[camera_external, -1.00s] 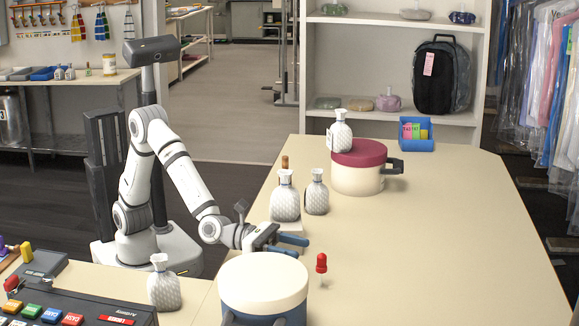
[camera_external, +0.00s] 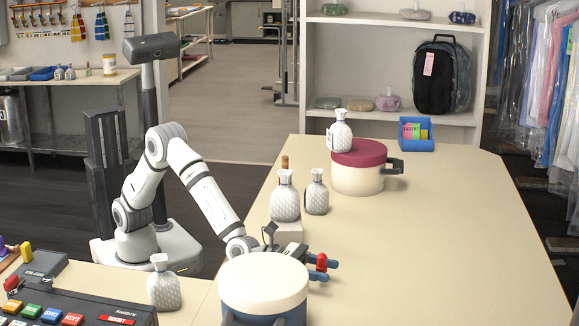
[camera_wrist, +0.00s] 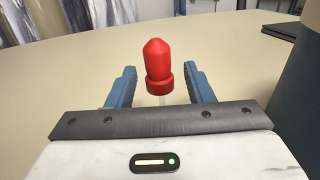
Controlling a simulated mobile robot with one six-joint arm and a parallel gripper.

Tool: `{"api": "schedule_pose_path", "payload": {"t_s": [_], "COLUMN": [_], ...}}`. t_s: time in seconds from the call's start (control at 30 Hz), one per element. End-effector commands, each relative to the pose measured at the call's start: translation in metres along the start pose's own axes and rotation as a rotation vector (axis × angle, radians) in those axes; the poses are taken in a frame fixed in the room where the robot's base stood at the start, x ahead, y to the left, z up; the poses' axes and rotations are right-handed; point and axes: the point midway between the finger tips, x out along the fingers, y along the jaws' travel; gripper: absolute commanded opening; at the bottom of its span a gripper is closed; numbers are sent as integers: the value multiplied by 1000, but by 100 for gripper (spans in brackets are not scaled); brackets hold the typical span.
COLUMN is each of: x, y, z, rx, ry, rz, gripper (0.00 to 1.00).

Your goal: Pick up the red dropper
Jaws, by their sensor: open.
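The red dropper (camera_external: 321,262) stands upright on the table behind the cream-lidded pot; its red bulb shows between my gripper's fingers. In the wrist view the red dropper (camera_wrist: 158,68) sits between the two blue fingers, with a thin clear stem below the bulb partly hidden by the gripper body. My gripper (camera_external: 322,266) is low over the table and open, one finger on each side of the dropper. In the wrist view my gripper (camera_wrist: 160,88) shows a gap on both sides of the bulb.
A cream-lidded blue pot (camera_external: 264,284) stands close in front of my gripper. Textured white bottles (camera_external: 285,200) and a red-lidded pot (camera_external: 358,172) stand farther back. A blue box (camera_external: 416,134) is at the far edge. The table's right side is clear.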

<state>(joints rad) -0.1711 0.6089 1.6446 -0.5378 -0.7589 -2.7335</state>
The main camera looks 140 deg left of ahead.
Motion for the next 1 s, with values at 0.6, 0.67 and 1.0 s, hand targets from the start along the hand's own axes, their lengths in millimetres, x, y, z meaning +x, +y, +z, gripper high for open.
{"api": "schedule_pose_path", "payload": {"t_s": [0.6,0.67,1.0], "x": [-1,-1,0], "y": [0,0,0], "z": [0,0,10], "rx": [0,0,0], "ry": [1,1,-1], "rz": [-1,-1,-1], "gripper": [7,2,2]}}
